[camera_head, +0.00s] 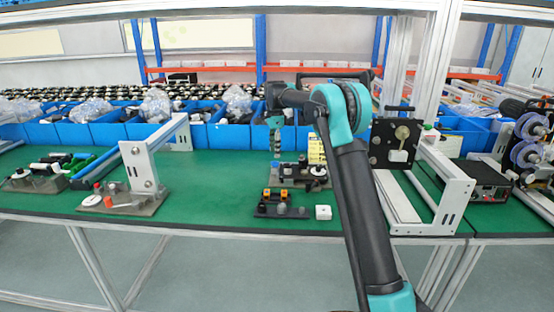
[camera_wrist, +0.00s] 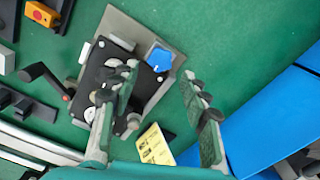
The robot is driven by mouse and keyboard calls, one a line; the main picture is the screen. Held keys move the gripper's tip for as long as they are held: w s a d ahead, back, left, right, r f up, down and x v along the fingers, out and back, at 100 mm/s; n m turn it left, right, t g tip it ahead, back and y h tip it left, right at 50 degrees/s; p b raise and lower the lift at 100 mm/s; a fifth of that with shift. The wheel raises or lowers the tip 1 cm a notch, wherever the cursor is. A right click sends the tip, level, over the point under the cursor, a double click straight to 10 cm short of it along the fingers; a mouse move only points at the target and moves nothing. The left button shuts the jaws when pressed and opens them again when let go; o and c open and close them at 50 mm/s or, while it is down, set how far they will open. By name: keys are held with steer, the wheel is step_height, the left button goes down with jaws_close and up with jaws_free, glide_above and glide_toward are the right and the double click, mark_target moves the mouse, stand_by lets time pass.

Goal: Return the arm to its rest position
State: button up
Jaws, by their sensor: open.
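My teal and black arm (camera_head: 350,190) reaches up and forward over the green workbench (camera_head: 220,175), bent at a large teal joint. My gripper (camera_head: 276,152) points down above the bench, in front of the blue bins. In the wrist view my gripper (camera_wrist: 158,74) has its two fingers spread, with nothing held between them. The left finger hides part of the fixture. I cannot tell the exact height of the fingertips above it.
A row of blue bins (camera_head: 110,131) stands behind. An orange-buttoned block (camera_head: 283,211) and a white cube (camera_head: 323,212) lie at the front. Aluminium frames stand left (camera_head: 145,165) and right (camera_head: 450,195). A yellow card (camera_wrist: 155,146) is near the fingers. Green bench lies bare left of centre.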

steer(key=s+d+n, duration=0.1)
steer(key=s+d, duration=0.1)
steer(key=d, duration=0.1)
steer(key=s+d+n, duration=0.1)
steer(key=s+d, duration=0.2)
steer(key=s+d+n+t, duration=0.1)
steer(key=s+d, duration=0.1)
steer(key=d, duration=0.1)
steer(key=shift+s+r, duration=0.25)
steer(key=shift+r, duration=0.1)
steer(key=s+d+f+n, duration=0.2)
steer(key=s+d, duration=0.2)
steer(key=s, duration=0.4)
steer(key=s+d+f+n+t, duration=0.1)
steer(key=s+d+f+n, duration=0.1)
steer(key=s+d, duration=0.3)
steer(key=s+d+f+n+t, duration=0.1)
steer(key=s+d, duration=0.4)
steer(key=s, duration=0.6)
steer(key=shift+f+n, duration=0.9)
steer(key=shift+n, duration=0.1)
steer(key=s+d+f+n, duration=0.1)
steer(key=s+d+f, duration=0.1)
steer(key=s+f, duration=0.2)
steer(key=s+d+f+n+t, duration=0.1)
steer(key=s+f+n, duration=0.1)
steer(key=s, duration=0.8)
steer(key=shift+s+d+f+n, duration=0.3)
steer(key=shift+d+f, duration=0.05)
steer(key=shift+f, duration=0.5)
